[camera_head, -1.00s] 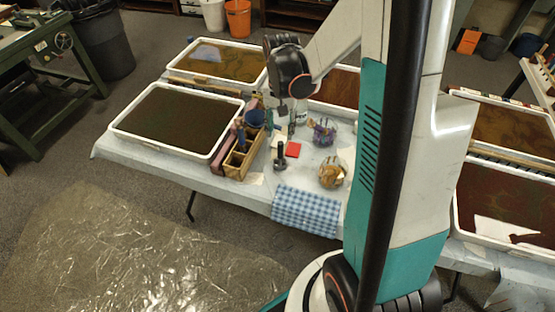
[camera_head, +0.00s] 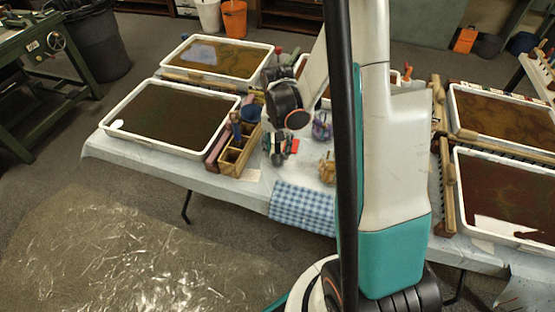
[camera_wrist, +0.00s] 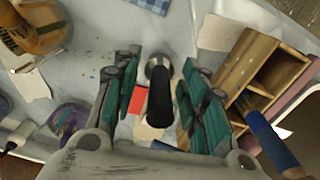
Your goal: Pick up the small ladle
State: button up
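The small ladle, with a black handle (camera_wrist: 161,98) and a round metal end (camera_wrist: 155,64), is between the fingers of my gripper (camera_wrist: 159,72) in the wrist view. The handle points up toward the camera. The fingers are open, one on each side of it, with a visible gap on both sides. In the head view my gripper (camera_head: 279,150) is low over the table, left of the red piece, and it mostly hides the ladle.
A wooden divided box (camera_wrist: 262,68) with a blue-handled tool (camera_wrist: 268,138) stands close to the right finger. A glass jar with amber contents (camera_wrist: 35,28) and a purple jar (camera_wrist: 68,125) are to the left. A checked cloth (camera_head: 302,207) hangs at the table's front edge.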

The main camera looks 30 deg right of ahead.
grip_shut()
jog(key=shift+r, duration=0.1)
